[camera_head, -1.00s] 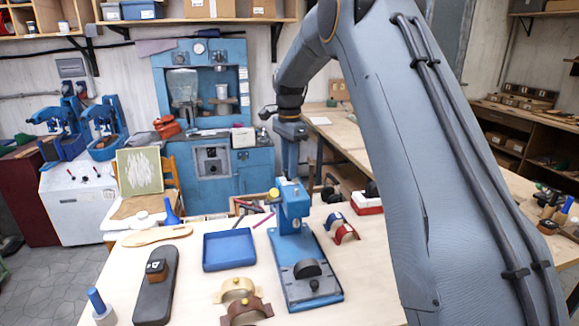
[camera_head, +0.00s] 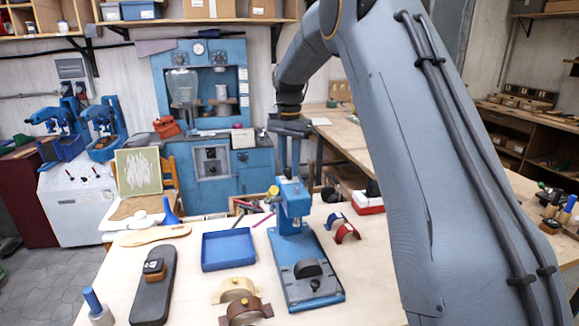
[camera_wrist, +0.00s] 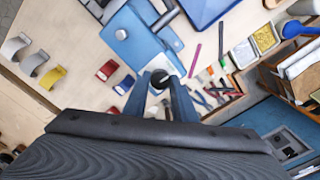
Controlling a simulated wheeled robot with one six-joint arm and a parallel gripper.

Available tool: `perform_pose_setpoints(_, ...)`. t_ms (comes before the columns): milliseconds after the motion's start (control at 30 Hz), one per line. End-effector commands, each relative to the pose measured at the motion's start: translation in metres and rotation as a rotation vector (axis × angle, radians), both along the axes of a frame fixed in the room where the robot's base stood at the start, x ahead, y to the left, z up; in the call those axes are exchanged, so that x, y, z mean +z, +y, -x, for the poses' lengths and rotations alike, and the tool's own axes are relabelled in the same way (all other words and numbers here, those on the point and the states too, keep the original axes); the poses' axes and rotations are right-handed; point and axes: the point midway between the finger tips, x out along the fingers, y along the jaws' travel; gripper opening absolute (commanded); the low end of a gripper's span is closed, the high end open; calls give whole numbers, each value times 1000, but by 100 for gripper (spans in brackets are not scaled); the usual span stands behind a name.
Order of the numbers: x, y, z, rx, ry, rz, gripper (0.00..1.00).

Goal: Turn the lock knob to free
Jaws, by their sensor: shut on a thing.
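My gripper (camera_head: 289,174) points down at the top rear of the press. In the wrist view my gripper (camera_wrist: 160,84) has its two blue-grey fingers on either side of a small dark round knob, which I take as the lock knob (camera_wrist: 160,76). The fingers are shut on it. The knob itself is hidden in the head view.
A blue tray (camera_head: 229,249) lies left of the press. Tan and brown arched pieces (camera_head: 240,293) lie in front, and red and blue arches (camera_head: 346,233) to the right. Pens and tools (camera_wrist: 215,88) lie close to my fingers in the wrist view.

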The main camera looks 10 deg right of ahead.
Motion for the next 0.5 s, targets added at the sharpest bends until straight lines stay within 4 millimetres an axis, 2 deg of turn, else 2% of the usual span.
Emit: perform_pose_setpoints(500, 1, 0, 0, 83, -1, 0, 2)
